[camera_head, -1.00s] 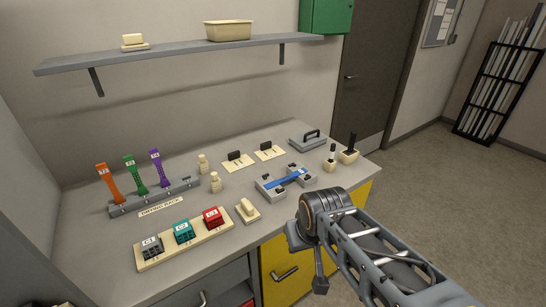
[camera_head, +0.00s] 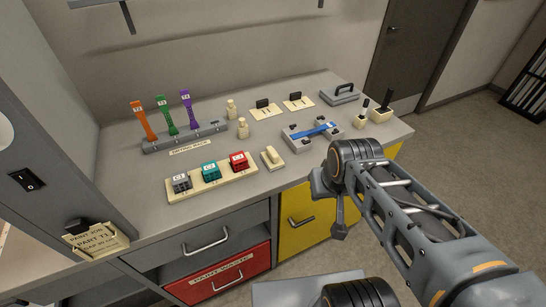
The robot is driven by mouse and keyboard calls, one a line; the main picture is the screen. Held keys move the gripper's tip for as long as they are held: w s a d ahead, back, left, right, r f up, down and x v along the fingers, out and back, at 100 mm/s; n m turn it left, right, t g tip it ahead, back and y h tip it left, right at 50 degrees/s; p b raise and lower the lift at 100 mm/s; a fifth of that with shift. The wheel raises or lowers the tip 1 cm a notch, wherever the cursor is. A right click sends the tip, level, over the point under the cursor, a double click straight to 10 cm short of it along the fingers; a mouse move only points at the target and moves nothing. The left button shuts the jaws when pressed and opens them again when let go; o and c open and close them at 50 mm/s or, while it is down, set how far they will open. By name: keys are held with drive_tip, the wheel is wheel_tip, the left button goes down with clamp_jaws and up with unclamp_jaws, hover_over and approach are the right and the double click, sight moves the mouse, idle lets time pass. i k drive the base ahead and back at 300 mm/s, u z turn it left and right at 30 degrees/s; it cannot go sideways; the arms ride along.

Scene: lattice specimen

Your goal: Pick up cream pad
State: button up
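A small cream block with a raised grip (camera_head: 272,157) lies on the grey counter (camera_head: 318,178) near its front edge, right of the red block; it looks like the cream pad. Two flat cream plates with black handles, a left one (camera_head: 264,110) and a right one (camera_head: 297,102), lie farther back. My arm reaches in from the lower right, with a joint over the counter's front edge, right of the cream block. I cannot make out my gripper's fingers in this view. Nothing covers the cream block.
A drying rack (camera_head: 186,139) holds orange, green and purple tools. A grey fixture with a blue bar (camera_head: 312,134) stands right of the cream block. Two cream pegs stand behind. A red drawer (camera_head: 219,284) is below.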

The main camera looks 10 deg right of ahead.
sight(271, 159)
drive_tip(key=z, duration=0.05)
drive_tip(key=k, duration=0.15)
drive_tip(key=u, duration=1.15)
drive_tip(key=i, duration=0.55)
drive_tip(key=z, duration=0.2)
